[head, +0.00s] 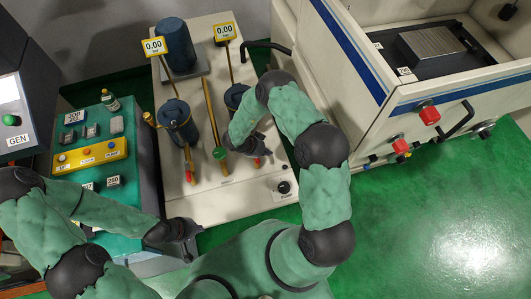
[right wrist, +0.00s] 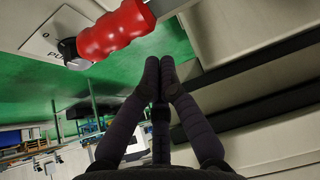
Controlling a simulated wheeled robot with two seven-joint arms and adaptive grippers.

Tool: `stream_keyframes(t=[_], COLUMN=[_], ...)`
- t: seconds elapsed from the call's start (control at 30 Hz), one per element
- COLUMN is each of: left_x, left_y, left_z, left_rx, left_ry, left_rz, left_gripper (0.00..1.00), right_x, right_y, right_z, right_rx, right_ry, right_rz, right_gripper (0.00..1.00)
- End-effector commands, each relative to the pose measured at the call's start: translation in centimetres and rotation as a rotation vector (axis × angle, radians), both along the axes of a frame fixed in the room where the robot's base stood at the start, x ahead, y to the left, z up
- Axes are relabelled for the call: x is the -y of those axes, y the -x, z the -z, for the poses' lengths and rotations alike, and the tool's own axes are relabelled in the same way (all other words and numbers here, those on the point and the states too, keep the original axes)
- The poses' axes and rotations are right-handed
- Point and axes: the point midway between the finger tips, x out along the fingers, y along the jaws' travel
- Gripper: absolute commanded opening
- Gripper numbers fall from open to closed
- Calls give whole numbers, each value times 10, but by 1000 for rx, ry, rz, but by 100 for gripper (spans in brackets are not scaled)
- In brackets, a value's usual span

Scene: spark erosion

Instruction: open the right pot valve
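The right pot (head: 235,95) is a dark blue cylinder under a 0.00 bar gauge, partly hidden by my right arm. A red valve grip (head: 257,162) shows just beside my right gripper (head: 262,150). In the right wrist view a ribbed red grip (right wrist: 115,30) is large at the top left. My right gripper (right wrist: 159,65) has its fingertips together with nothing visible between them; the red grip is beside them, not between. My left gripper (head: 196,240) appears open and empty, low near the table's front left corner.
The left pot (head: 177,125) has its own red-tipped valve (head: 188,170). A black knob (head: 283,187) sits at the table's front right. The white machine (head: 370,110) stands right; green floor (head: 430,220) is clear.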

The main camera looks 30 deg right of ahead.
Motion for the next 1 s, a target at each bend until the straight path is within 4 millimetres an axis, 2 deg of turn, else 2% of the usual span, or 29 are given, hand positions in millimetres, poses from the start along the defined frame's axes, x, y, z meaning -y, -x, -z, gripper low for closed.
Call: stream_keyframes(t=[0.2, 0.43, 0.6, 1.0], left_x=[0, 0, 0, 0], left_y=[0, 0, 0, 0], left_z=[-4, -6, -6, -6], left_rx=[0, 0, 0, 0], left_ry=[0, 0, 0, 0], left_rz=[-1, -1, -1, -1], left_gripper=[0, 0, 0, 0], right_x=[-23, -40, -45, -45], right_y=[-5, -9, -10, -10], right_z=[-34, -59, -66, -67], right_rx=[0, -1, -2, -2], right_ry=[0, 2, 1, 1], right_rz=[-4, -1, 0, 0], right_gripper=[0, 0, 0, 0])
